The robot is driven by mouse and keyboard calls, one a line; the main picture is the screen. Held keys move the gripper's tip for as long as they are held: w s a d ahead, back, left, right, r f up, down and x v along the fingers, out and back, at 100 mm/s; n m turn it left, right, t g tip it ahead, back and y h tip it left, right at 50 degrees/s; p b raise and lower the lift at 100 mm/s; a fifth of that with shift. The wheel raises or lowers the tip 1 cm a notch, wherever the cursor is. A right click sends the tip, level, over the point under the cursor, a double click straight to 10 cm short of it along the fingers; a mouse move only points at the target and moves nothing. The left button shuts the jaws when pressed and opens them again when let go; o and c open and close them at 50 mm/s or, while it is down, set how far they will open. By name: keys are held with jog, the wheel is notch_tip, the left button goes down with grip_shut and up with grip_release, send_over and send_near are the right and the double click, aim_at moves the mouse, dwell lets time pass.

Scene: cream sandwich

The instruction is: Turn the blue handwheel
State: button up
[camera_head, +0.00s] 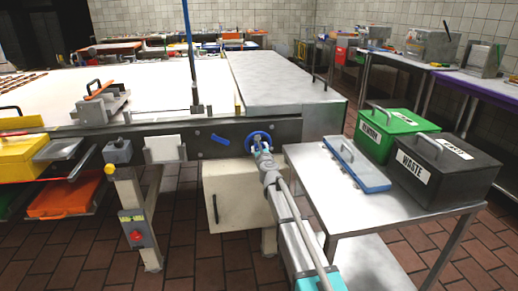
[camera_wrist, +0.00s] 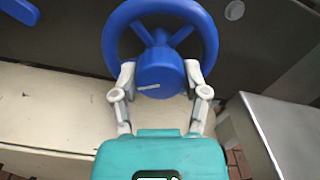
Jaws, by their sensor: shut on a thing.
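The blue handwheel (camera_head: 257,139) is mounted on the dark side panel of the machine, near its right end. In the wrist view the handwheel (camera_wrist: 160,22) shows its round rim, spokes and a thick central hub with a pale mark. My gripper (camera_head: 262,150) reaches up to the handwheel from below right. The exact contact at the fingertips is hard to see.
A blue lever (camera_head: 220,139) sits left of the wheel on the panel. A cream cabinet (camera_head: 232,200) stands below. A steel table (camera_head: 345,205) at right holds a green bin (camera_head: 385,135), a black WASTE bin (camera_head: 455,165) and a blue-lidded tray (camera_head: 355,165).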

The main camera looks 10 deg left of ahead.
jog(key=o, duration=1.1)
jog(key=shift+o, duration=0.2)
jog(key=shift+s, duration=0.1)
jog(key=v, duration=1.2)
